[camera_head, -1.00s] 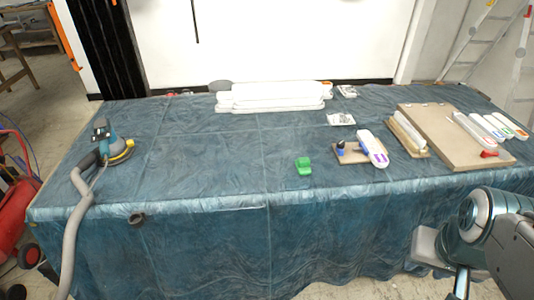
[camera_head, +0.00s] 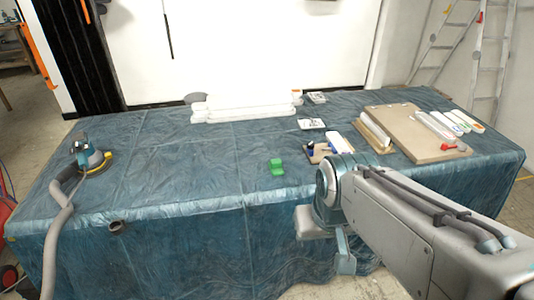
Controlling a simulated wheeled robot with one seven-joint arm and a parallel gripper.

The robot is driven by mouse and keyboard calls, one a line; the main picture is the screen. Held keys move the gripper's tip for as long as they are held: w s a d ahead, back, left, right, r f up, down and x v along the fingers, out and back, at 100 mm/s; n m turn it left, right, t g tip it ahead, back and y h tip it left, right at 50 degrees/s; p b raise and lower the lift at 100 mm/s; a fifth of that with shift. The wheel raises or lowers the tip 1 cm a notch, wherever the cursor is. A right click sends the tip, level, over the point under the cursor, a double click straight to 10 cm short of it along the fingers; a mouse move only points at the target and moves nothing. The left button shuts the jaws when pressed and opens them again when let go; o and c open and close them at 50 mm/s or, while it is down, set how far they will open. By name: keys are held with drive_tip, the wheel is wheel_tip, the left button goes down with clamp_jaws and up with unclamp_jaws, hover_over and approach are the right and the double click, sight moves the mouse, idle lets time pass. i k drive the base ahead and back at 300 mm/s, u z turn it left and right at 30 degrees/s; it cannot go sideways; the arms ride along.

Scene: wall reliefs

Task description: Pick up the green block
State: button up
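The green block (camera_head: 277,167) lies on the blue-green sheet covering the table (camera_head: 190,165), near the middle of its front half. It is small and has a stepped top. My arm reaches in from the lower right. My gripper (camera_head: 328,238) is at the arm's front end, by the table's front edge, to the right of the block and nearer to me. It is apart from the block. The fingers are not clear enough to tell whether they are open or shut.
A small board with tools (camera_head: 320,152) lies right of the block, partly behind my arm. A large board (camera_head: 410,135) with white tubes is farther right. White bars (camera_head: 240,105) lie at the back. A sander (camera_head: 88,158) with a hose is at left. Left of the block is clear.

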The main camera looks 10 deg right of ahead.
sight(275, 165)
drive_tip(key=k, duration=0.55)
drive_tip(key=u, duration=0.65)
drive_tip(key=i, duration=1.45)
drive_tip(key=z, duration=0.6)
